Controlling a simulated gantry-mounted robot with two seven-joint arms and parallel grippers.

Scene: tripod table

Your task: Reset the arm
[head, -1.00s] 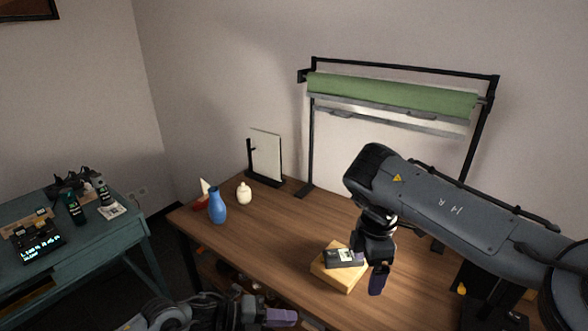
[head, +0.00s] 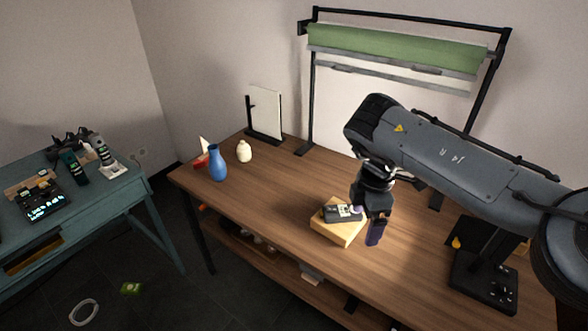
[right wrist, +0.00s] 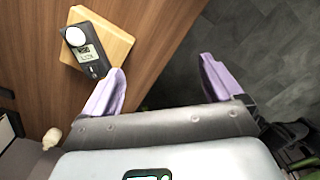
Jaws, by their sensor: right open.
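My right arm comes in from the right in the head view and reaches over the wooden table (head: 290,215). My right gripper (head: 376,226) hangs beside the wooden block (head: 338,231) and holds nothing. In the right wrist view, its two purple fingers (right wrist: 165,85) are spread apart with only floor and table edge between them. A dark device with a white round part (head: 343,213) lies on the block; both also show in the right wrist view, the device (right wrist: 87,55) and the block (right wrist: 118,42), left of the fingers. My left gripper is out of view.
A blue vase (head: 217,163), a cream jar (head: 244,152) and an upright white panel (head: 266,112) stand at the table's left back. A black frame holds a green roll (head: 395,50). A black stand (head: 484,281) is at the right. A teal table (head: 100,195) stands left.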

